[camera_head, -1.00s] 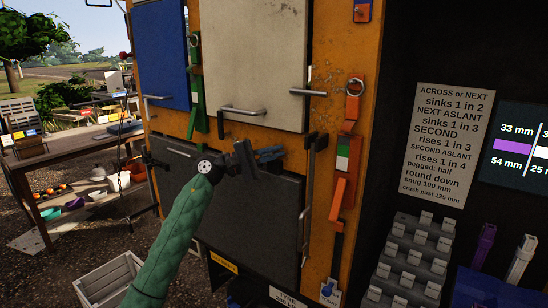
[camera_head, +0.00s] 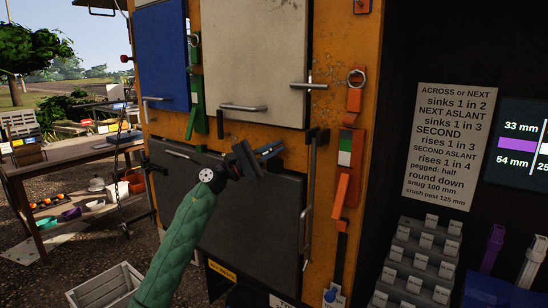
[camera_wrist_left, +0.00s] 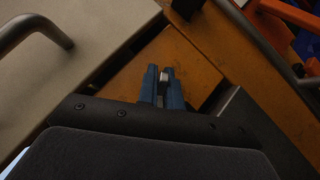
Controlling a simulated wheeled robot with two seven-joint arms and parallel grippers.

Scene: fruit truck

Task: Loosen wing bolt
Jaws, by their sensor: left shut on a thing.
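My left gripper (camera_head: 272,152) comes in on its green-sleeved arm in front of the orange cabinet front, just below the white panel. Its blue fingers point right. In the left wrist view the two blue fingertips (camera_wrist_left: 163,84) are shut on a small pale piece with a dark lower part, seemingly the wing bolt (camera_wrist_left: 164,77). Most of it is hidden between the fingers, and the head view does not show it clearly. An upright dark bar (camera_head: 310,180) stands just right of the fingertips. My right gripper is not in view.
A white panel (camera_head: 255,60) with a bar handle is above, and a dark grey panel (camera_head: 262,215) is below. An orange latch strap (camera_head: 349,140) hangs at the right. A sign (camera_head: 440,145) and stepped grey blocks (camera_head: 415,262) are farther right. A crate (camera_head: 105,285) stands lower left.

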